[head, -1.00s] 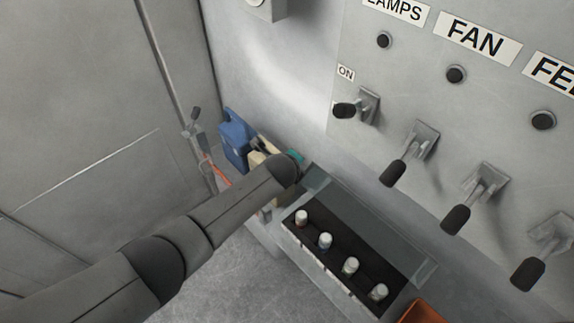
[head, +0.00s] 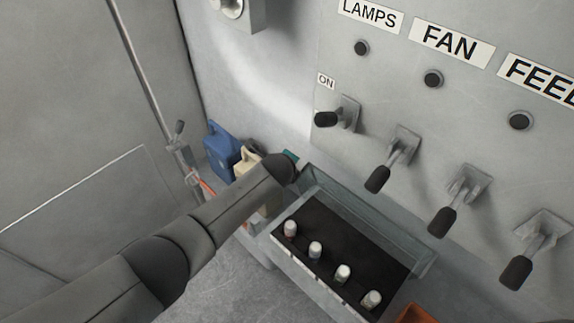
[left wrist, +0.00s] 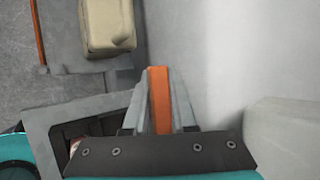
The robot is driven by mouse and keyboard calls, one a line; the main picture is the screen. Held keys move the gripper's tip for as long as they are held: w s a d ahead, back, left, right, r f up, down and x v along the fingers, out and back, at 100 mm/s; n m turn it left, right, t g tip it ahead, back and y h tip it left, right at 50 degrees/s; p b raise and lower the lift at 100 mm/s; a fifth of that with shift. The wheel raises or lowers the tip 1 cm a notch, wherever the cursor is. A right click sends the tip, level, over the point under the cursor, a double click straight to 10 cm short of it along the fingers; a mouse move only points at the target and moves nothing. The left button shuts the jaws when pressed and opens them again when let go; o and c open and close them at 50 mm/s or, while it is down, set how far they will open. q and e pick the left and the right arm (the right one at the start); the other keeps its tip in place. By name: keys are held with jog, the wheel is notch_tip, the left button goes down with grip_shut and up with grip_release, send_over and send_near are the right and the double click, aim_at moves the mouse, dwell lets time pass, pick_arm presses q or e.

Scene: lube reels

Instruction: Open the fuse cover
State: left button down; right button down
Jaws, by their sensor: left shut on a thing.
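The fuse box (head: 300,273) stands below the switch panel in the head view, with a row of several white-topped fuses (head: 315,250) on its dark base. Its fuse cover (head: 372,213), a grey frame with a see-through pane, stands raised and tilted at the panel side, so the fuses show. My left forearm hides most of the left gripper at the cover's left end; a teal bit of it shows. In the left wrist view, my left gripper (left wrist: 160,75) is shut at the corner of the grey cover frame (left wrist: 85,107), with an orange strip between its fingers. My right gripper is not in view.
A blue can (head: 222,148) and a cream can (head: 245,160) stand behind my left arm. Several black-handled switch levers (head: 378,178) stick out from the panel above the cover. An orange object (head: 412,313) lies at the box's lower right.

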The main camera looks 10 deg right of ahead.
pick_arm(q)
jog(key=shift+f, duration=0.1)
jog(key=c, duration=0.8)
grip_release()
jog(key=p+v, duration=0.5)
jog(key=v, duration=1)
jog(key=shift+s, duration=0.1)
